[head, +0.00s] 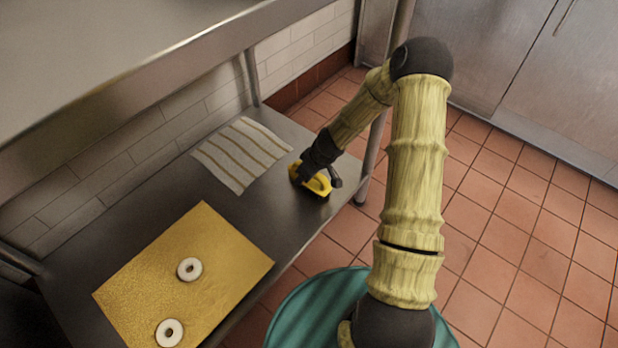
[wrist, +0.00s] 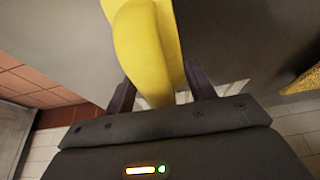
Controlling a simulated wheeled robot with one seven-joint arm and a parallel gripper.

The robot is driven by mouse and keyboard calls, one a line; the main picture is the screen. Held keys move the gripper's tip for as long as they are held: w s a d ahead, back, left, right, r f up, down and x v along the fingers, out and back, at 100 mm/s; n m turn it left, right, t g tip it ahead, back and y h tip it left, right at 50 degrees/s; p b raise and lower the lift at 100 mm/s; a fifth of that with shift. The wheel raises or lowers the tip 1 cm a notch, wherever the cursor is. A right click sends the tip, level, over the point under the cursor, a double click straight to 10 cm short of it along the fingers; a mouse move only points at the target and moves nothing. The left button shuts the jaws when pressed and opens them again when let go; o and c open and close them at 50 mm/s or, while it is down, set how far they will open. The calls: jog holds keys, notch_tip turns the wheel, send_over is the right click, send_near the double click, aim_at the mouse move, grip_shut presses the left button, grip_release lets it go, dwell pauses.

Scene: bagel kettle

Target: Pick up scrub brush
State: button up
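The scrub brush (head: 318,184) is yellow and lies on the lower steel shelf, near its front edge at the right end. My gripper (head: 322,176) is down at the brush, with dark fingers on either side of it that hide part of it. In the wrist view, the brush's yellow curved body (wrist: 145,50) runs between my two fingers (wrist: 160,88).
A striped cloth (head: 241,155) lies on the shelf (head: 150,222) left of the brush. A golden board (head: 218,244) with two white rings, one of them a bagel-like ring (head: 189,269), lies nearer. A steel counter (head: 130,65) overhangs, and a post (head: 374,150) stands to the right.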

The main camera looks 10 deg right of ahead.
jog(key=c, duration=0.3)
jog(key=shift+r, duration=0.15)
notch_tip(320, 180, up, 4)
jog(key=p, duration=0.3)
jog(key=shift+w+f, duration=0.1)
jog(key=shift+f, duration=0.15)
jog(key=s+d+p, duration=0.5)
jog(key=s+d, duration=0.5)
jog(key=s, duration=0.4)
jog(key=shift+s+d+f, duration=0.15)
jog(key=shift+s+d, duration=0.15)
jog(key=shift+s, duration=0.1)
